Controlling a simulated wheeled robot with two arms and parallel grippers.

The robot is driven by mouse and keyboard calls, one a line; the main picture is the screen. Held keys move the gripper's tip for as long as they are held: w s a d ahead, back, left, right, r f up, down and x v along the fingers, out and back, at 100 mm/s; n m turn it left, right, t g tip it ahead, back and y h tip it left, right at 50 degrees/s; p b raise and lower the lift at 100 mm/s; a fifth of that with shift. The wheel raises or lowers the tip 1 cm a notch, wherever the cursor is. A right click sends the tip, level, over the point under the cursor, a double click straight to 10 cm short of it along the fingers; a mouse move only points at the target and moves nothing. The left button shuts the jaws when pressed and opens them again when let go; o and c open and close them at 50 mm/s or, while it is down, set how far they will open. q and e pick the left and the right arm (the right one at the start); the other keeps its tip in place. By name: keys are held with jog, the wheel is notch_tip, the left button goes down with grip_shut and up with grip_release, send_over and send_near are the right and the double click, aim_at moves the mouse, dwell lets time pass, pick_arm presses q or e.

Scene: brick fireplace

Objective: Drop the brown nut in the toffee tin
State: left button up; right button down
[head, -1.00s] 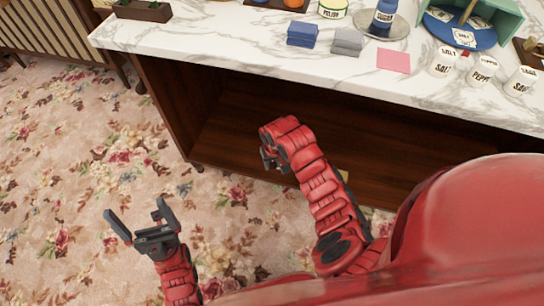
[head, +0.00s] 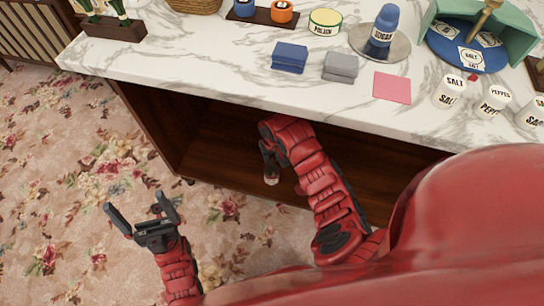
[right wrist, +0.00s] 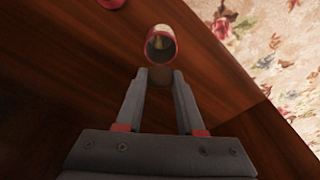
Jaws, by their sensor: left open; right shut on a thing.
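My left gripper (head: 143,210) is open and empty above the floral carpet. I cannot make out a brown nut or a tin labelled toffee in either view.
The marble counter (head: 220,65) carries a polish tin (head: 325,21), blue cloths (head: 290,57), grey cloths (head: 341,66), a pink card (head: 392,88), a sugar shaker (head: 384,24) on a metal plate, and salt (head: 449,91) and pepper (head: 494,101) pots. A red round thing (right wrist: 110,2) shows at the wrist view's top edge.

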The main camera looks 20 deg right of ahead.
jog(key=shift+r, duration=0.1)
jog(key=shift+f+b, duration=0.35)
jog(key=shift+f, duration=0.45)
jog(key=shift+f+b, duration=1)
jog(key=shift+f, duration=1.3)
jog(key=shift+p, duration=0.6)
jog(key=shift+c, duration=2.2)
grip_release()
